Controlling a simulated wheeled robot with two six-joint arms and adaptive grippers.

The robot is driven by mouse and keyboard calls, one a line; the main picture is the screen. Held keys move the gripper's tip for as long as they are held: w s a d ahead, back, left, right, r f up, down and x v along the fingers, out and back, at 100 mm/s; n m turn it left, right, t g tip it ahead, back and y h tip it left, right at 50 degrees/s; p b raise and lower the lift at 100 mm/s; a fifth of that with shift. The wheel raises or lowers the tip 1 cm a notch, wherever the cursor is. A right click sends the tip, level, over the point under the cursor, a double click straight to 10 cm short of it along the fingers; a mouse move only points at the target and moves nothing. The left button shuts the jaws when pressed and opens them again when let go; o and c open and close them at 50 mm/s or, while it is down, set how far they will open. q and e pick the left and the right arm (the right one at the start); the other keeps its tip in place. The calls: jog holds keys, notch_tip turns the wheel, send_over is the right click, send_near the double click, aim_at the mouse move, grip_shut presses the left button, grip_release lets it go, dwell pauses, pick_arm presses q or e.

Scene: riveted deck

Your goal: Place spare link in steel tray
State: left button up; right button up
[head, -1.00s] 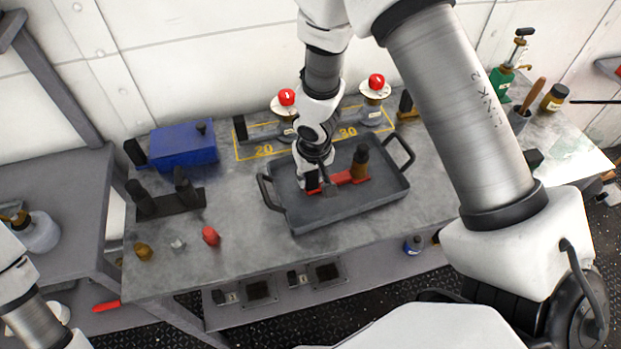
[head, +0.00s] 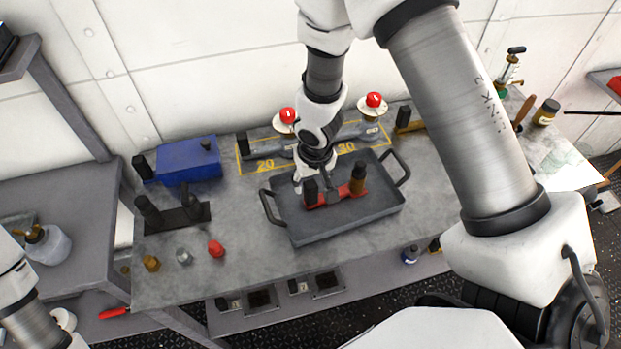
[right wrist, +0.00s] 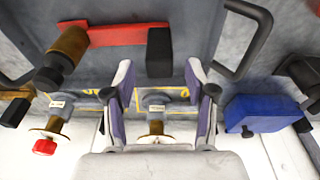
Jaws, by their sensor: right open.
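The spare link, a red bar (head: 343,196) with a dark block at one end and a brass-coloured post at the other, lies inside the grey steel tray (head: 290,232). In the right wrist view the link (right wrist: 118,33) crosses the upper left above the tray floor. My right gripper (head: 313,178) is open over the tray beside the link's dark end. In the right wrist view its fingertips (right wrist: 160,72) are apart, with the dark block just beyond them and nothing gripped. My left gripper is out of view; only part of that arm shows at lower left.
Two red-knobbed fittings (head: 373,103) stand behind the tray near yellow markings 20 and 30. A blue box (head: 188,160) and a black stand (head: 180,216) are left of the tray. Small parts, including a red one (head: 216,248), lie near the front edge.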

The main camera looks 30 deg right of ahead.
notch_tip(320, 180, up, 7)
jog(key=s+p, duration=0.1)
jog(key=p, duration=0.3)
jog(key=shift+g+y, duration=0.5)
jog(key=shift+g, duration=0.1)
jog(key=s+f, duration=0.3)
jog(key=s+a+f, duration=0.1)
jog(key=s+f, duration=0.5)
jog(key=shift+s+a+f, duration=0.1)
jog(key=shift+a+f, duration=0.05)
jog(key=shift+f, duration=0.15)
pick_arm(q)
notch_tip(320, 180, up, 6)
pick_arm(e)
jog(key=s+d+f, duration=0.1)
jog(key=s+f, duration=0.2)
jog(key=s, duration=0.2)
jog(key=s+d+f+n, duration=0.1)
jog(key=s+f, duration=0.2)
jog(key=s, duration=0.3)
jog(key=shift+d+g+h, duration=0.25)
jog(key=shift+g+h, duration=0.05)
jog(key=shift+h, duration=0.1)
